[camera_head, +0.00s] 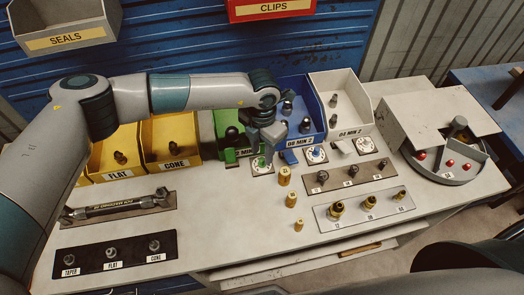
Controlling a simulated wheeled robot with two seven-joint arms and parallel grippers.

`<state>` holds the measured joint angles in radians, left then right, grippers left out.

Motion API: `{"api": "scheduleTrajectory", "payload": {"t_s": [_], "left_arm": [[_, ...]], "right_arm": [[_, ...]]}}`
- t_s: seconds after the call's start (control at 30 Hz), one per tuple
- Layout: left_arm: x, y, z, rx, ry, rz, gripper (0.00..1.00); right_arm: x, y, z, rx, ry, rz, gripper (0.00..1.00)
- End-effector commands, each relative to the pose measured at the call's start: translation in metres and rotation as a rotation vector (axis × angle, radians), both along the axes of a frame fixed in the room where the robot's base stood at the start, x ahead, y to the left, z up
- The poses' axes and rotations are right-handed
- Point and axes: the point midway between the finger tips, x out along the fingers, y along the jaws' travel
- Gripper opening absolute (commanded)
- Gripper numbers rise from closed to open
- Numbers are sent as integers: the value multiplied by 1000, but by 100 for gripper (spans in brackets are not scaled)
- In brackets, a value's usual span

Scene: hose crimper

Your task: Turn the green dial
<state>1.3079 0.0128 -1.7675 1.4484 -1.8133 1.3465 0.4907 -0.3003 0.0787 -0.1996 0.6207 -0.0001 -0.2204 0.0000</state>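The green dial (260,163) sits on a small white plate on the bench, in front of the green bin (226,124). My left arm reaches in from the left above the bins. Its gripper (266,148) points down just above and behind the green dial and partly covers the area around it. The gripper is small here, and I cannot tell whether its fingers are open or touch the dial. My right gripper is not in view.
A blue dial (315,155) and another dial (364,145) stand to the right. Several brass fittings (284,176) stand upright close in front. Yellow bins (170,140) lie left and a blue bin (304,105) behind. A crimping machine (445,150) stands at the right.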

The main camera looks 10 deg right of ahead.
Motion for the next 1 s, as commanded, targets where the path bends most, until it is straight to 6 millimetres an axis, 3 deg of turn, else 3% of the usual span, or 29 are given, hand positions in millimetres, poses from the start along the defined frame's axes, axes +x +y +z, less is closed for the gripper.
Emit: {"api": "scheduleTrajectory", "payload": {"t_s": [0.3,0.6,0.63,0.77,1.0], "left_arm": [[0,0,-26,1,0,1,33],[0,0,-28,1,-1,0,33],[0,0,-28,1,-1,0,31],[0,0,-28,1,-1,1,0],[1,0,-28,1,-1,-2,0]], "right_arm": [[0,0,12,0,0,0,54],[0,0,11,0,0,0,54],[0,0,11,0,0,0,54],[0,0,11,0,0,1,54],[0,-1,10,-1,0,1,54]]}}
